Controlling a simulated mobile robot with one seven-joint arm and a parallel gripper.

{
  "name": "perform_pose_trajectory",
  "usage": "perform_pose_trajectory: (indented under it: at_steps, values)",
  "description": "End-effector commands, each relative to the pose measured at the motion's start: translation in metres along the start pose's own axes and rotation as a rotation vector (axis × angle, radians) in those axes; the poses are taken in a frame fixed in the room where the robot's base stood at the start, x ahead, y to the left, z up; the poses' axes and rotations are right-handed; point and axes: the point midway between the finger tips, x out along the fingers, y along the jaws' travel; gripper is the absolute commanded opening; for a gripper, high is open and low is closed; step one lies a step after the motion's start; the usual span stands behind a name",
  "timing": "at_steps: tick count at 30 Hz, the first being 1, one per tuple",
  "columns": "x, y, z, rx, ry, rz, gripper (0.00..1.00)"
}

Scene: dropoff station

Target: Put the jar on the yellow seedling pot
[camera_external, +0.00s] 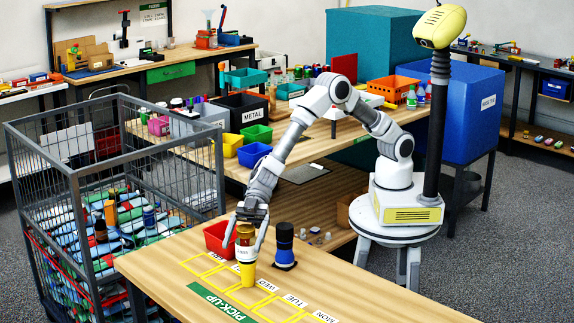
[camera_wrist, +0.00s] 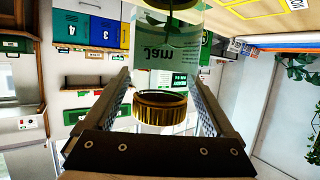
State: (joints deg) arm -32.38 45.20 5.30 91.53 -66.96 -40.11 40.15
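The jar (camera_external: 244,241) stands upright directly above the yellow seedling pot (camera_external: 248,273), which stands on the front table. The two line up; I cannot tell whether they touch. In the wrist view the jar is clear, with a "Jam" label and a gold lid (camera_wrist: 160,108) toward my palm. My gripper (camera_external: 244,238) comes down from above with one finger on each side of the jar. In the wrist view its fingers (camera_wrist: 161,78) show gaps beside the lid, while the tips meet the outline of the jar's body; contact is unclear. The pot cannot be made out there.
A red bin (camera_external: 218,238) is close on the left. The front table (camera_external: 180,285) has yellow outlined squares and day labels. A wire cage cart (camera_external: 75,175) stands at the left.

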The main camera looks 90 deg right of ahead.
Motion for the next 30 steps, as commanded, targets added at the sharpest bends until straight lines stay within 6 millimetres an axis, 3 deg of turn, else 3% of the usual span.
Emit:
perform_pose_trajectory:
  at_steps: [11,17,24,30]
  values:
    - [-0.004,0.000,-0.004,-0.001,0.000,0.001,0.90]
    - [-0.037,0.001,-0.005,0.001,0.000,0.003,0.90]
    - [-0.089,0.001,-0.005,0.001,0.001,0.003,0.90]
    - [-0.115,0.000,-0.005,-0.001,0.001,0.001,0.90]
